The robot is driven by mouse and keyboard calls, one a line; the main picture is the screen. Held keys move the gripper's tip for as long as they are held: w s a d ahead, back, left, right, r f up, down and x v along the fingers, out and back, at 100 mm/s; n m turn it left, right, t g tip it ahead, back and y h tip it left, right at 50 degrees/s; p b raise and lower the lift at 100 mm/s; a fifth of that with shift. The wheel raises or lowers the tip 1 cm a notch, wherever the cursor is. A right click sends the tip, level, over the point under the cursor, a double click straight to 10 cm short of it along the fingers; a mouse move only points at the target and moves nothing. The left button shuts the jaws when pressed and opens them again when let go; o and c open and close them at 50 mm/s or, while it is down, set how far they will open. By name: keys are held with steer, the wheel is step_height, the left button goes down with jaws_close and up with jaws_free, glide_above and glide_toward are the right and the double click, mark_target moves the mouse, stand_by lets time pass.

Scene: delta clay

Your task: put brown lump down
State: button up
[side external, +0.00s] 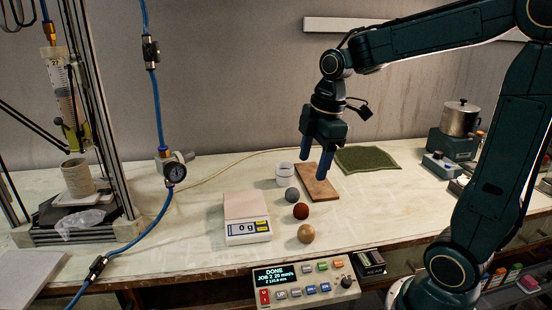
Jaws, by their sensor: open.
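The reddish-brown one looks most like the brown lump. My gripper (313,169) is open and empty, pointing down over the brown wooden board (318,191), behind the lumps. Its fingers hide part of the board. I cannot tell the exact height of the fingertips above it.
A scale (247,229) reading 0 g stands left of the lumps. A control box (306,283) sits at the front edge. A metal pot (459,119) stands at the right.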

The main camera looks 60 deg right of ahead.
steer(key=s+a+r+m+t, duration=0.1)
steer(key=s+a+m, duration=0.2)
steer(key=s+m, duration=0.2)
steer(key=s+a+m+t, duration=0.2)
steer(key=s+a+m, duration=0.2)
steer(key=s+m, duration=0.2)
steer(key=shift+s+r+t, duration=0.3)
steer(key=shift+s+r, duration=0.1)
steer(key=shift+s, duration=0.55)
